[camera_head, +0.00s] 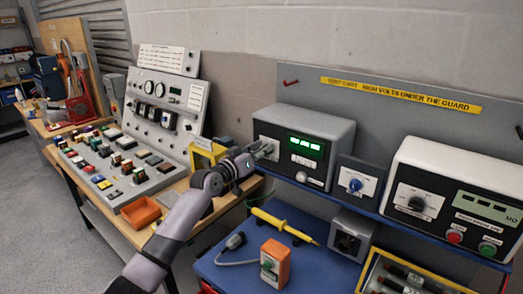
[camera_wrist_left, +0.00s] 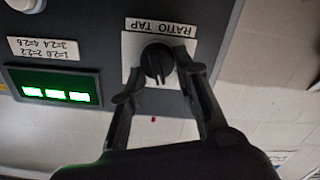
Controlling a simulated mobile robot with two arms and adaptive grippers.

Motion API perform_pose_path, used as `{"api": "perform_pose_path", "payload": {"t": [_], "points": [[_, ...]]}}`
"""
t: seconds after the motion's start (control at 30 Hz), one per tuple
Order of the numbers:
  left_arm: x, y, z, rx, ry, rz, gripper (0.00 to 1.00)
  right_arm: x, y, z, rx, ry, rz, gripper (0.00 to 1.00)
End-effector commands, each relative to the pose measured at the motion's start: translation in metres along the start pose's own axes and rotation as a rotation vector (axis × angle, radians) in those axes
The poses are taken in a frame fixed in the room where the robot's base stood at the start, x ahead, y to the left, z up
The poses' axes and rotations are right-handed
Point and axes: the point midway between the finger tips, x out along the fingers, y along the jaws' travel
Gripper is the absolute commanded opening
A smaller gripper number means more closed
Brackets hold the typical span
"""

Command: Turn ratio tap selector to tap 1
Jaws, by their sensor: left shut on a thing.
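The ratio tap selector is a round black knob (camera_wrist_left: 155,60) on a white plate marked RATIO TAP, seen upside down in the left wrist view. The plate is on the front of a grey box (camera_head: 325,124) with a green lit display (camera_head: 307,147), which also shows in the left wrist view (camera_wrist_left: 55,88). My left gripper (camera_head: 266,150) is at the box's left front, its fingers (camera_wrist_left: 160,76) shut on the knob from both sides. The fingers hide the knob in the head view. I cannot tell which tap the pointer marks. My right gripper is out of view.
A box with a blue knob (camera_head: 355,185) stands to the right, then a larger white box (camera_head: 455,192). Below, a blue surface (camera_head: 318,262) holds a yellow probe (camera_head: 284,226) and an orange box (camera_head: 275,263). A control desk (camera_head: 123,168) stands left.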

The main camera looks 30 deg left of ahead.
Motion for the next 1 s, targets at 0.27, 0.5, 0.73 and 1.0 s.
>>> {"api": "perform_pose_path", "payload": {"t": [0.27,0.5,0.73,1.0], "points": [[-0.0001,-0.0003,0.0001,0.000,0.000,0.000,0.03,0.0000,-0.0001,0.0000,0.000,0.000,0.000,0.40],[-0.0001,-0.0005,0.0001,-0.014,0.000,-0.001,0.01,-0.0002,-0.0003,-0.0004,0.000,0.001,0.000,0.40],[0.0001,-0.0012,0.0002,-0.110,-0.001,0.000,0.01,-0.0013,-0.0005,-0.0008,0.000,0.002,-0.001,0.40],[0.0001,-0.0035,0.0005,-0.320,-0.001,-0.001,0.01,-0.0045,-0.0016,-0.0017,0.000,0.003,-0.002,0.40]]}}
